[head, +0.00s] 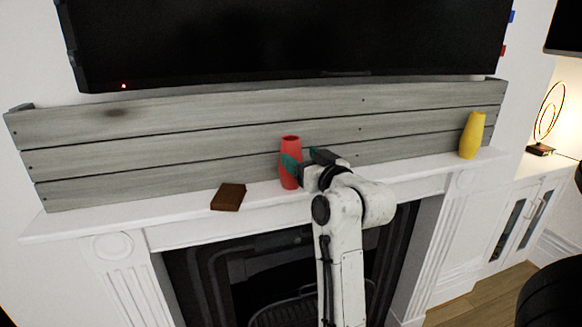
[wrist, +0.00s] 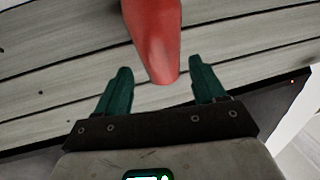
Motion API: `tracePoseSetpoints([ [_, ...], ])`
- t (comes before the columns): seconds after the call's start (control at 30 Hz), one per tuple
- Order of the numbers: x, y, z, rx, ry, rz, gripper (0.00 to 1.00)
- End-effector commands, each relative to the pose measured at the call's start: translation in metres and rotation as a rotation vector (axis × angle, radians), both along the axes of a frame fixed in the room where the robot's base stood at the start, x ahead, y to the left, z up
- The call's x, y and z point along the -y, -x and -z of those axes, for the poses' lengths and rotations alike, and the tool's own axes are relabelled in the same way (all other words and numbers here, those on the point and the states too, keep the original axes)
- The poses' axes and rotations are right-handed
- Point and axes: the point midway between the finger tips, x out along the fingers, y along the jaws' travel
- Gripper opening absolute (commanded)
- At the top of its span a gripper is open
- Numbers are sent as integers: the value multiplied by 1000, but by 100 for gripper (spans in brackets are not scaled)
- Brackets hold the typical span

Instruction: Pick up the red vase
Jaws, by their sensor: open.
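The red vase (head: 290,150) stands upright on the white mantel, in front of the grey plank board. In the wrist view the red vase (wrist: 153,38) lies at top centre, ahead of and between the fingertips. My gripper (head: 300,163) is at the vase in the head view, with a finger overlapping its front. In the wrist view my gripper (wrist: 157,80) has its two teal fingers spread apart, one to each side of the vase's near end. I cannot tell whether either finger touches the vase.
A brown block (head: 228,197) lies on the mantel (head: 130,218) left of the vase. A yellow vase (head: 472,135) stands at its right end. The plank board (head: 200,140) rises close behind, under a black screen (head: 290,40). The mantel between the red and yellow vases looks clear.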

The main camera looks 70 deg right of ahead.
Motion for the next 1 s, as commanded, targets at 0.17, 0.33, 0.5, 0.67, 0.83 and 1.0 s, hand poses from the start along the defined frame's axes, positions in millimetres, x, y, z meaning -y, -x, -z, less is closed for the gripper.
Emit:
tracePoseSetpoints([
  [0.17,7,-10,-1,2,-1,-1,70],
  [0.33,22,-30,0,2,-2,-2,70],
  [0.5,33,-44,2,2,-1,0,70],
  [0.67,35,-46,2,2,0,0,70],
  [0.83,35,-46,2,2,0,0,65],
  [1.0,35,-46,2,2,0,0,48],
])
